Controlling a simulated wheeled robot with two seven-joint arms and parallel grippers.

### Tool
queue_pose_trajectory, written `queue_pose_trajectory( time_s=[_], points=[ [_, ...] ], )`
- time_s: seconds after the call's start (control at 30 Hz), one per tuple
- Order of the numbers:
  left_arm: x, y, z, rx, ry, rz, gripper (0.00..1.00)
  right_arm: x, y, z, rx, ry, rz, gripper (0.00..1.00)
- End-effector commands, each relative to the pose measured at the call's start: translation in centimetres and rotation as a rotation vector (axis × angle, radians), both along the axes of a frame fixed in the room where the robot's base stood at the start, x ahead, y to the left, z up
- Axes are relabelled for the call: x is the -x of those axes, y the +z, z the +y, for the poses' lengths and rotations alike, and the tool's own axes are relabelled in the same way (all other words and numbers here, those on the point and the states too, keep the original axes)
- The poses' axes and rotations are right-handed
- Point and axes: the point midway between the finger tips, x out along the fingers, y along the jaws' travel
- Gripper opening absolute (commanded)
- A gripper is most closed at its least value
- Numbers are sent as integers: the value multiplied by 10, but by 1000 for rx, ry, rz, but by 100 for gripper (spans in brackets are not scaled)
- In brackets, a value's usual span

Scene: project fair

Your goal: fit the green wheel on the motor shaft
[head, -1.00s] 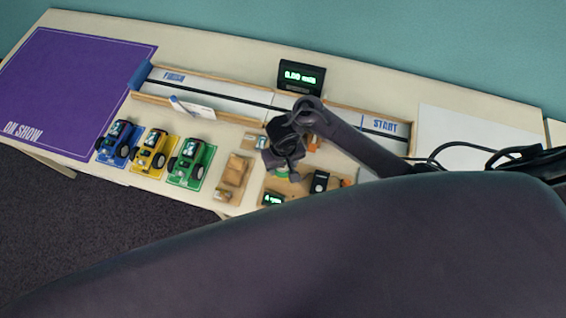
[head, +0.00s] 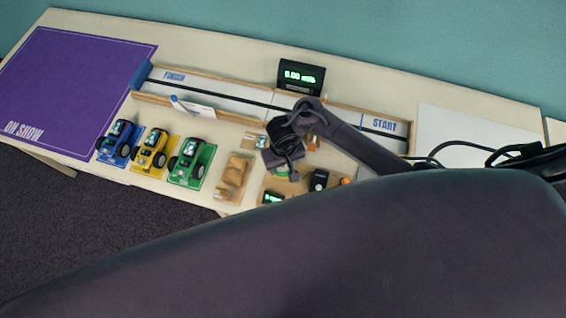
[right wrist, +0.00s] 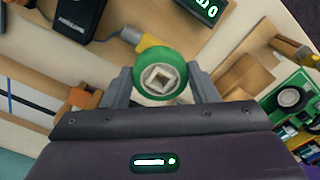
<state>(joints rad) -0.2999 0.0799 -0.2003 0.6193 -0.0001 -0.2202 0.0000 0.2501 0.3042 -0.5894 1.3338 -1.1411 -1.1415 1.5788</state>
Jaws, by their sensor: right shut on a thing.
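My right gripper (right wrist: 160,85) is shut on the green wheel (right wrist: 161,77), which sits between its two grey fingers with its pale hub and square centre facing the wrist camera. In the head view the right gripper (head: 284,160) hangs over the wooden board (head: 274,186), and a sliver of green wheel (head: 281,171) shows beneath it. A yellow part (right wrist: 150,42), which looks like the motor, lies behind the wheel's upper edge in the right wrist view. The shaft is hidden, so I cannot tell whether the wheel touches it. My left gripper is not in view.
A black box (head: 319,180) and a small lit display (head: 273,198) sit on the board. A wooden car body (head: 233,177) and a green car (head: 192,162) stand to the left. The track (head: 225,103) runs behind, with a speed display (head: 301,77) beyond it.

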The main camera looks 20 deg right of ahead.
Motion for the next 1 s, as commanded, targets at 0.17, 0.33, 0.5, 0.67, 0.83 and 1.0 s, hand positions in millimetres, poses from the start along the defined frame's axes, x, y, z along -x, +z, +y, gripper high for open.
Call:
queue_pose_trajectory(
  time_s=[0.17,0.33,0.5,0.67,0.83,1.0],
  points=[
    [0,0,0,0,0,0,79,0,-1,0,0,0,0,32],
    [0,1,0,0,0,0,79,0,-4,0,0,0,1,32],
    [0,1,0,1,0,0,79,0,-6,0,0,0,0,32],
    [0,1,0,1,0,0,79,0,-6,0,-1,0,0,32],
    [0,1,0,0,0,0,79,0,-6,0,0,0,0,32],
    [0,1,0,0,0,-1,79,0,-8,0,0,0,0,32]
  ],
)
